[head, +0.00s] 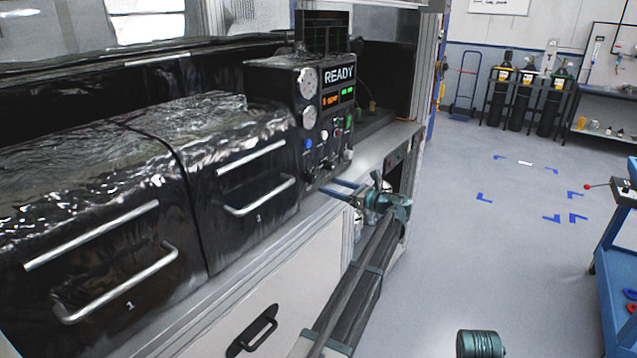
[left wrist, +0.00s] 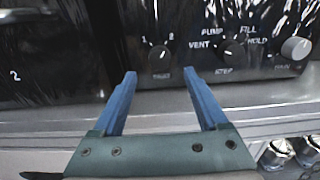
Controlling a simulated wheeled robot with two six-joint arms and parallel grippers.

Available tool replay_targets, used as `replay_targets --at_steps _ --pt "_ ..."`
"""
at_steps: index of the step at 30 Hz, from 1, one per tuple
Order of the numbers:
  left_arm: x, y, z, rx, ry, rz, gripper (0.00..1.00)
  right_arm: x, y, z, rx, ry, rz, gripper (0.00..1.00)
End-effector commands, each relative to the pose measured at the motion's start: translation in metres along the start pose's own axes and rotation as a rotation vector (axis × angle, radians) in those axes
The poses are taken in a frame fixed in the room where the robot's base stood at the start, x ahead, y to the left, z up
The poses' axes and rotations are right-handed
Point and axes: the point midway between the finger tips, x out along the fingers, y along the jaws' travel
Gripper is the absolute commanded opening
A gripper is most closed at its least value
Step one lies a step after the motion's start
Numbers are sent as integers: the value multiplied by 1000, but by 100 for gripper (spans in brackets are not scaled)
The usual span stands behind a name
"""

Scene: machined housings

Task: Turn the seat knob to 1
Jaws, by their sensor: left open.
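The seat knob (left wrist: 160,60) is a small dark knob on the black control panel, with marks 1 and 2 above it. Its label below is blurred, and I cannot tell clearly which mark it points to. In the head view the black control unit (head: 284,85) shows READY, and its lower knobs are small. My left gripper (head: 328,186) is open and empty, its blue fingers pointing at the panel's lower part. In the left wrist view the fingertips (left wrist: 160,73) lie either side of the knob in the picture, seemingly short of it.
The step knob (left wrist: 233,48) and a silver knob (left wrist: 295,48) sit to the right of the seat knob. A grey ledge (left wrist: 265,95) runs below the panel. Black drawers with bar handles (head: 262,197) stand left of the unit. Open floor (head: 490,260) lies right.

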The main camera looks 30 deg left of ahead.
Motion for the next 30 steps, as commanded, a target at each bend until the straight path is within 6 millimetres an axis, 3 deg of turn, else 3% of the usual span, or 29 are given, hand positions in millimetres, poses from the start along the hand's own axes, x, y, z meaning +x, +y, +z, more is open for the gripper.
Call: replay_targets --at_steps 3,10,24,30 --pt "24 0 0 0 0 2 76 0 0 0 0 0 0 50" --pt "52 0 0 -1 1 1 76 0 0 0 0 0 0 50" --pt "62 0 0 -1 1 0 76 0 0 0 0 0 0 50" --pt "61 0 0 -1 1 0 40 0 0 0 0 0 0 50"
